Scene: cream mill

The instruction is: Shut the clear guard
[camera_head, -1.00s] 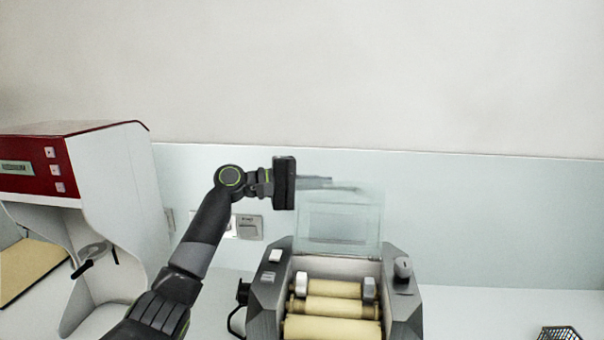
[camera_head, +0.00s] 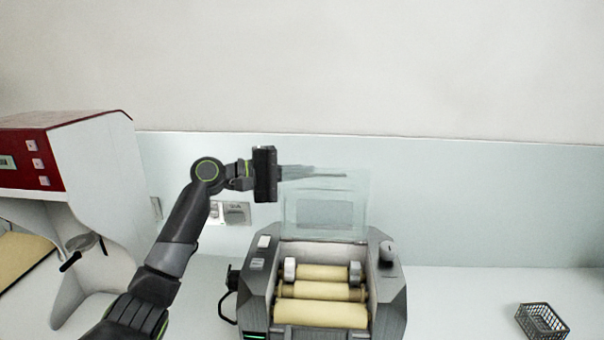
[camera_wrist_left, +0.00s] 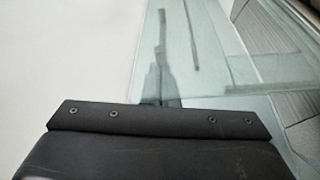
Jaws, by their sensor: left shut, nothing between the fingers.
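The clear guard (camera_head: 324,207) stands raised at the back of the grey mill (camera_head: 257,282), above its cream rollers (camera_head: 320,314). It also shows in the left wrist view (camera_wrist_left: 210,50) as a tinted pane with a reflection. My left gripper (camera_head: 325,173) is shut and empty. Its fingers lie at the guard's upper edge, at the upper left of the pane in the head view; whether they touch it I cannot tell. In the left wrist view the dark gripper body covers the lower part, and the fingertips are hard to make out. My right gripper is not in view.
A red and white machine (camera_head: 95,170) stands at the left. A dark wire basket (camera_head: 541,321) sits on the white counter (camera_head: 460,300) at the right. A wall socket (camera_head: 236,213) is behind my left arm. The counter between mill and basket is clear.

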